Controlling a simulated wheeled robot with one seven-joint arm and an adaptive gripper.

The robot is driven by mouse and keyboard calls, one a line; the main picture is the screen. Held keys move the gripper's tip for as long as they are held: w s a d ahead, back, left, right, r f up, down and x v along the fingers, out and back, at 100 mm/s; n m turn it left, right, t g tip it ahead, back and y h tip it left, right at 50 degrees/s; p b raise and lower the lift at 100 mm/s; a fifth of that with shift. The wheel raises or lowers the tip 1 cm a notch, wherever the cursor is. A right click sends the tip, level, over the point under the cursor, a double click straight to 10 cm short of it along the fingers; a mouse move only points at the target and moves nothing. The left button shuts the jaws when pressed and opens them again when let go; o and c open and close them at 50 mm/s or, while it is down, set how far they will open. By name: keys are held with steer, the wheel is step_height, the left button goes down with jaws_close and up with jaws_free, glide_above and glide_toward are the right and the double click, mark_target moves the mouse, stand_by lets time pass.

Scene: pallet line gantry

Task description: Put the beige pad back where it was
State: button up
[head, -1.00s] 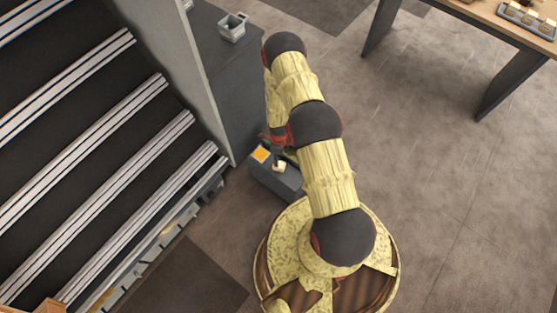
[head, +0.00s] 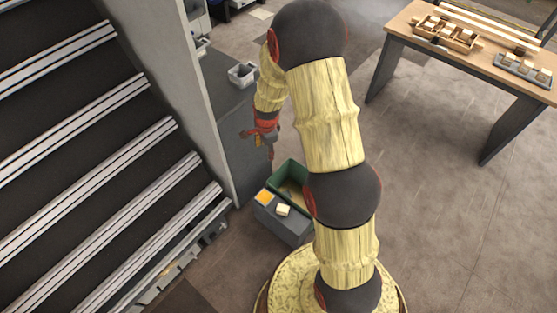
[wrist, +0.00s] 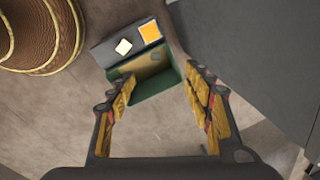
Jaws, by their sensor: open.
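The beige pad (head: 283,210) lies on the top of a low grey box, beside a flat orange square (head: 263,197). In the wrist view the pad (wrist: 123,47) also lies on the grey box (wrist: 103,53), next to the orange square (wrist: 150,32). My gripper (head: 270,152) is raised, beyond the box and apart from it. In the wrist view its fingers (wrist: 160,108) are spread wide with nothing between them. A green bin (wrist: 172,78) adjoins the box and holds a small dark item.
A dark cabinet (head: 245,150) with a small grey bin (head: 242,73) on it stands near my gripper. A conveyor-like rack (head: 90,150) fills the left. A wooden table (head: 405,22) at the upper right holds trays of blocks. Open floor lies between.

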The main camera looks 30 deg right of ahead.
steer(key=s+a+r+n+t, duration=0.1)
steer(key=s+a+r+n, duration=0.15)
steer(key=r, duration=0.55)
steer(key=s+a+r+n, duration=0.2)
steer(key=s+r+n, duration=0.2)
steer(key=r, duration=0.5)
steer(key=s+a+r+n+t, duration=0.1)
steer(key=s+a+r+n, duration=0.15)
steer(key=r, duration=0.55)
steer(key=s+a+r+n, duration=0.1)
steer(key=s+r+n, duration=0.2)
steer(key=s, duration=0.3)
steer(key=s+a+r+n+t, duration=0.1)
steer(key=s+r+n, duration=0.2)
steer(key=s, duration=0.3)
steer(key=s+a+r+n, duration=0.1)
steer(key=s+r+n, duration=0.2)
steer(key=s, duration=0.4)
steer(key=shift+a+r+t, duration=0.3)
steer(key=shift+r+t, duration=0.1)
steer(key=shift+r, duration=0.35)
steer(key=shift+s, duration=0.1)
